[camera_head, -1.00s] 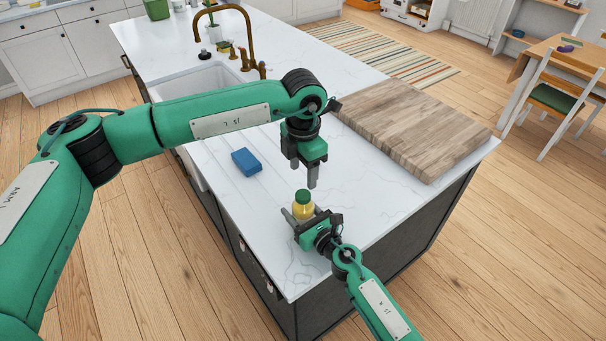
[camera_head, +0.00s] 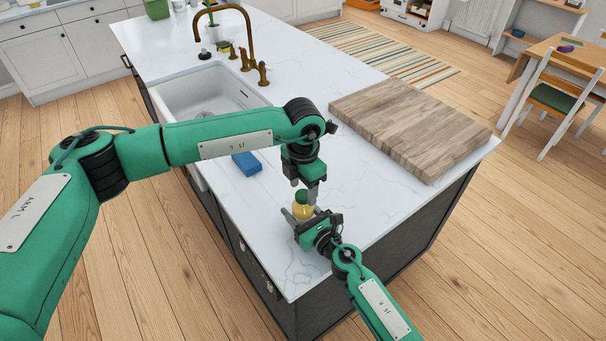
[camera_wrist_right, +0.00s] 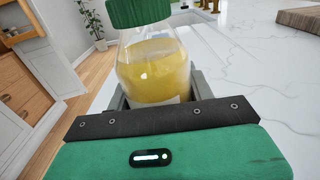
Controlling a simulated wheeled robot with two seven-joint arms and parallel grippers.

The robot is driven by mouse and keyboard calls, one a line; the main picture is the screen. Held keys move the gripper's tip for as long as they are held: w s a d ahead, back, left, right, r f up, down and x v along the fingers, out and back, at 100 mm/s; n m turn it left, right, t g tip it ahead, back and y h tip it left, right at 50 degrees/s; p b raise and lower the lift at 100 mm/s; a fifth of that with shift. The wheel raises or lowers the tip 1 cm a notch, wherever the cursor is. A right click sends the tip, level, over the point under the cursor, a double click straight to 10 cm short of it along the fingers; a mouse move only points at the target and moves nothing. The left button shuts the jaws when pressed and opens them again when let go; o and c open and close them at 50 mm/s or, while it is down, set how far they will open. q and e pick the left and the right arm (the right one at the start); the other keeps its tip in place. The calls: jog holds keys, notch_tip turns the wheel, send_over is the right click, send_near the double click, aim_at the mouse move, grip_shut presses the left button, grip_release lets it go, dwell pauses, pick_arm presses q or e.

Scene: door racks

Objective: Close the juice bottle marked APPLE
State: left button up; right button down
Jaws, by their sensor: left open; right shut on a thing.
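A small clear bottle of yellow juice (camera_head: 303,211) stands upright near the counter's front corner. It also shows in the right wrist view (camera_wrist_right: 155,68). A green cap (camera_wrist_right: 138,11) sits on its neck; whether it is tight I cannot tell. My right gripper (camera_head: 303,214) is shut around the bottle's body from the front. My left gripper (camera_head: 304,189) points straight down, open, with its fingers at the height of the cap (camera_head: 303,196) and partly hiding it. Whether the fingers touch the cap I cannot tell. No readable APPLE marking shows.
A blue sponge (camera_head: 246,163) lies left of my left gripper, partly behind my arm. A thick wooden board (camera_head: 410,125) lies at the right. The sink (camera_head: 205,92) and brass tap (camera_head: 245,45) are farther back. White counter is clear around the bottle.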

pick_arm(q)
jog(key=shift+f, duration=0.7)
jog(key=c, duration=1)
jog(key=shift+c, duration=0.2)
jog(key=o, duration=1.2)
jog(key=shift+c, duration=0.2)
jog(key=shift+r, duration=0.15)
notch_tip(320, 180, up, 12)
